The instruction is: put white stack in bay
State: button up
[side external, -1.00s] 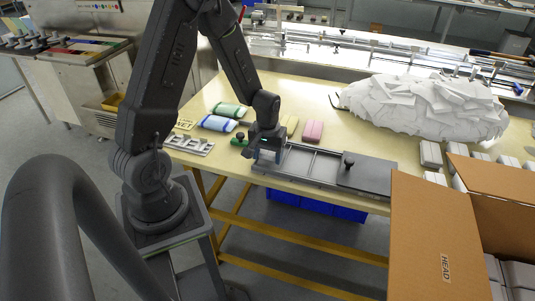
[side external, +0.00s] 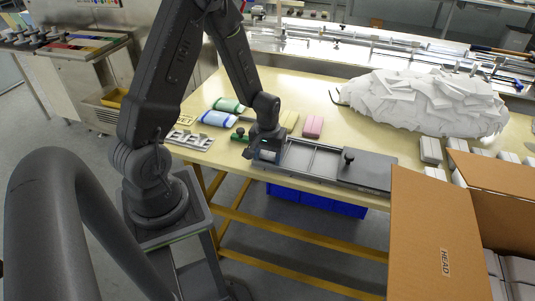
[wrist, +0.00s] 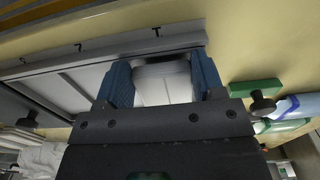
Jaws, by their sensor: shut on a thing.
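In the wrist view a white stack (wrist: 160,82) sits between the two blue finger pads of my gripper (wrist: 163,85), which is shut on it. In the side view my gripper (side external: 267,150) is low at the left end of the grey tray of bays (side external: 314,160). In the wrist view the tray (wrist: 75,82) lies at left and around the fingers, with its raised edge just beyond the stack. The stack's underside is hidden, so I cannot tell whether it rests on the bay floor.
A dark plate with a black knob (side external: 348,160) covers the tray's right end. A green block with a black knob (side external: 240,135) is just left of my gripper. Pink (side external: 313,126), green and blue packs lie behind. A white heap (side external: 428,103) and an open carton (side external: 437,235) stand right.

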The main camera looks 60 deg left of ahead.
jog(key=shift+s+f, duration=0.15)
jog(key=shift+f, duration=0.55)
jog(key=o, duration=0.7)
jog(key=shift+c, duration=1.1)
jog(key=shift+o, duration=0.5)
jog(key=shift+r, duration=0.7)
jog(key=o, duration=0.3)
jog(key=shift+r, duration=3.35)
